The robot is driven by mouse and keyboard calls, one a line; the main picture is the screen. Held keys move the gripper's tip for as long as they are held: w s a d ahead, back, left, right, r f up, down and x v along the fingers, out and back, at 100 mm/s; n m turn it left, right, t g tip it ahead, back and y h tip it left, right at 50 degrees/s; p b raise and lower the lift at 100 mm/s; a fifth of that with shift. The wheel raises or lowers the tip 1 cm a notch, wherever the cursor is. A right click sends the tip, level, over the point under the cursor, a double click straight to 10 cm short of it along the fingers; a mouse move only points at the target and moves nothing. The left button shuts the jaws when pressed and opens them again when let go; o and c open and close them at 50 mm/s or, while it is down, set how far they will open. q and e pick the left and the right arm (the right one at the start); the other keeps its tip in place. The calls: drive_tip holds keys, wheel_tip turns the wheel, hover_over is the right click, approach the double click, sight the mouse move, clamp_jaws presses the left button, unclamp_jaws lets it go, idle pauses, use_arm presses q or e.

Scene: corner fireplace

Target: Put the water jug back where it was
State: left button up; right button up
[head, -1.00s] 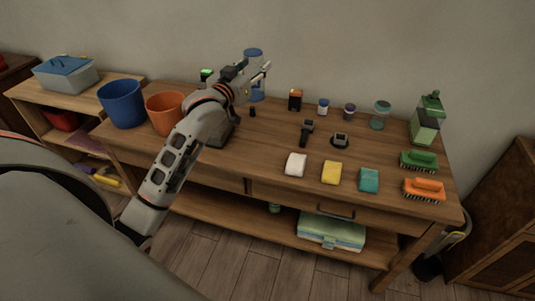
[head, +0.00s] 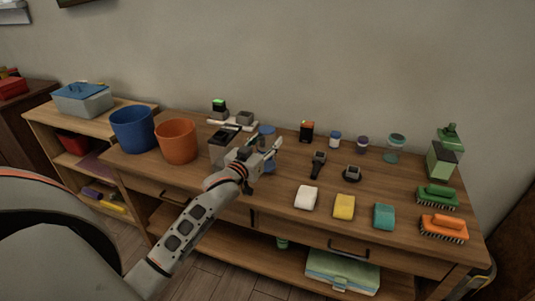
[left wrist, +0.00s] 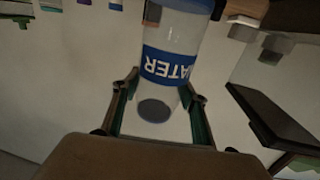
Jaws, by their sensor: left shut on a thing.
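The water jug is a clear bottle with a blue "WATER" band (left wrist: 170,66) and a blue end. In the head view it (head: 267,133) is largely hidden behind my left gripper (head: 270,149), over the back middle of the wooden workbench (head: 280,195). My left gripper is shut on the jug, with one finger on each side of it in the left wrist view (left wrist: 160,98). I cannot tell whether the jug touches the bench top. My right gripper is not in view.
An orange bucket (head: 177,143) and a blue bucket (head: 132,131) stand left of the gripper. A dark device (head: 222,149) is close beside it. Small jars, a black-orange box (head: 306,131), sponges and brushes (head: 443,229) occupy the right side.

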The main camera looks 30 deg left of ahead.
use_arm(q)
wheel_tip(320, 180, down, 4)
drive_tip(key=shift+r+b, duration=0.2)
drive_tip(key=shift+b, duration=0.3)
drive_tip(key=shift+f, duration=0.35)
drive_tip(key=shift+r, duration=0.1)
drive_tip(key=shift+f, duration=0.25)
drive_tip(key=o, duration=1.3)
drive_tip(key=shift+c, duration=0.2)
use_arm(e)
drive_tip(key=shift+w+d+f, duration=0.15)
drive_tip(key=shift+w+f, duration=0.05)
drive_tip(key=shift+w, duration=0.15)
use_arm(q)
drive_tip(key=shift+r, duration=0.1)
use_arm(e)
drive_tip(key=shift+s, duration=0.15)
